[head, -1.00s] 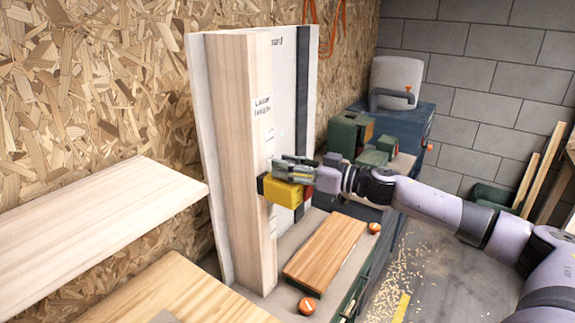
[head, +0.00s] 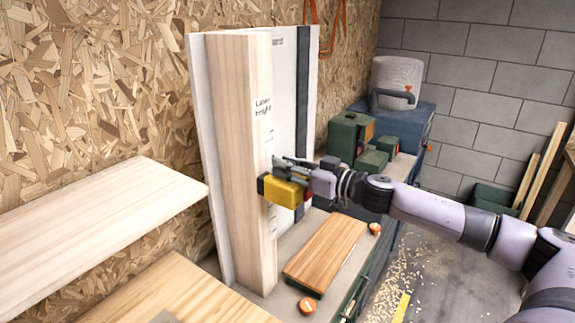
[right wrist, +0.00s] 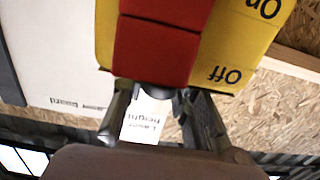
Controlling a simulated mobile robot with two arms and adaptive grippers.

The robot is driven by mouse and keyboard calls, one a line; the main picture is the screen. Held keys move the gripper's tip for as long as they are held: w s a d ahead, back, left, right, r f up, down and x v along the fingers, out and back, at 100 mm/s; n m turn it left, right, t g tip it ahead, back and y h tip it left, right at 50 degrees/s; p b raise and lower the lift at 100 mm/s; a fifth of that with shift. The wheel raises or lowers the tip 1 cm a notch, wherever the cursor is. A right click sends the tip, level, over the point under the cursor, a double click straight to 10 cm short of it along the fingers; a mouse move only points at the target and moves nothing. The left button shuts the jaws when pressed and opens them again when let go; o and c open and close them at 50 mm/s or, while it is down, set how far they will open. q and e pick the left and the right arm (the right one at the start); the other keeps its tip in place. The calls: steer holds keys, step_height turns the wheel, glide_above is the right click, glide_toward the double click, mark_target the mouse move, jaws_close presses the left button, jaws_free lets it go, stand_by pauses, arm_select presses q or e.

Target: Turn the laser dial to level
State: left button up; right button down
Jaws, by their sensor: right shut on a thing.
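The yellow laser (head: 284,191) is mounted on the right side of the tall wooden post, with a small red part on its right side. In the right wrist view its yellow face (right wrist: 225,50) carries upside-down "On" and "Off" labels, beside a red block-shaped dial (right wrist: 155,48). My right gripper (head: 291,168) is at the laser in the head view. In the right wrist view my right gripper's fingers (right wrist: 160,92) reach the lower end of the red dial and are shut on it. The exact finger contact is partly hidden. My left gripper is out of view.
The wooden post (head: 241,150) stands against a white board (head: 284,90). A wooden block (head: 326,247) and orange-topped round pieces lie on the bench below. Green boxes (head: 349,137) stand behind my right arm. A pale shelf board (head: 90,228) juts in at left.

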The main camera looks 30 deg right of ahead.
steer(key=m+h, duration=0.2)
steer(key=h, duration=0.2)
steer(key=m+t+h, duration=0.1)
steer(key=m+h, duration=0.2)
steer(key=h, duration=0.1)
steer(key=shift+a, duration=0.15)
steer(key=m+g+h+b, duration=0.1)
steer(key=m+h, duration=0.3)
steer(key=h, duration=0.1)
steer(key=shift+f+h, duration=0.1)
steer(key=shift+h, duration=0.3)
steer(key=shift+m+g+h, duration=0.3)
steer(key=shift+m+h, duration=0.2)
steer(key=shift+h, duration=0.2)
steer(key=shift+d+h+b, duration=0.2)
steer(key=shift+h+b, duration=0.1)
steer(key=c, duration=1.2)
jaws_free()
steer(key=shift+c, duration=0.2)
steer(key=v, duration=1.2)
steer(key=shift+r, duration=0.25)
